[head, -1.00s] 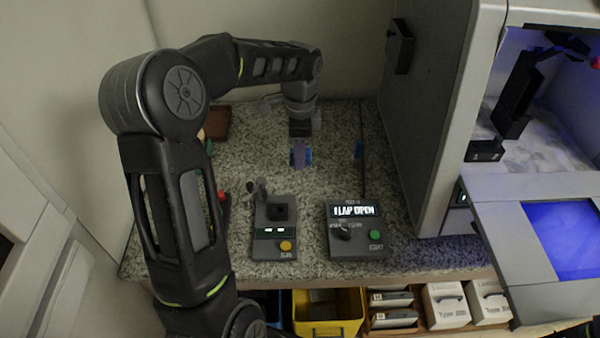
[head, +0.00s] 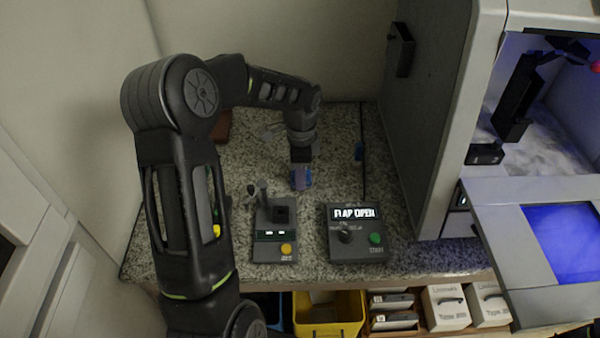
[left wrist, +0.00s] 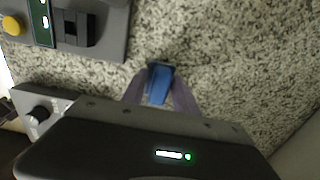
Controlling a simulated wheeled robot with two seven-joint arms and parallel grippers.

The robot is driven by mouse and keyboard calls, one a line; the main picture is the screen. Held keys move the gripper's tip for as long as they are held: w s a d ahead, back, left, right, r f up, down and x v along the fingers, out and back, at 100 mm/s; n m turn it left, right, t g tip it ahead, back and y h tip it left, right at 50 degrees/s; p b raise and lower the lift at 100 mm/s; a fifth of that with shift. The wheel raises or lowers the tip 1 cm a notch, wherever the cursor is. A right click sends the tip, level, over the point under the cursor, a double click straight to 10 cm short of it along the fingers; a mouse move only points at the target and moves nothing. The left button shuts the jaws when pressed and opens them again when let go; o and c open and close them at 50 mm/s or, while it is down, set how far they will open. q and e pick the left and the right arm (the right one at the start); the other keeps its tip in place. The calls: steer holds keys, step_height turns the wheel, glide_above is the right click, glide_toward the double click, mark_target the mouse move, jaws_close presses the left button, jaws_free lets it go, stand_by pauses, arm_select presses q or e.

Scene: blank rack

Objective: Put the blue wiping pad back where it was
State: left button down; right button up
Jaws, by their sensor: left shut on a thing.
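The blue wiping pad (left wrist: 159,84) is between the fingers of my left gripper (left wrist: 160,92) in the left wrist view. In the head view, the left gripper (head: 301,178) points down over the granite counter, behind the two control boxes, and is shut on the pad (head: 307,177). The fingers hide part of the pad. I cannot tell whether the pad touches the counter. My right gripper is not in view.
A grey box with a yellow button (head: 275,232) and a box reading "FLAP OPEN" (head: 357,233) stand at the counter's (head: 240,160) front. A large grey machine (head: 432,110) borders the right.

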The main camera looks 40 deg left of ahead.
arm_select(q)
steer(key=shift+f, duration=0.1)
steer(key=c, duration=0.9)
jaws_free()
steer(key=shift+c, duration=0.2)
step_height(320, 180, up, 12)
steer(key=shift+d, duration=0.1)
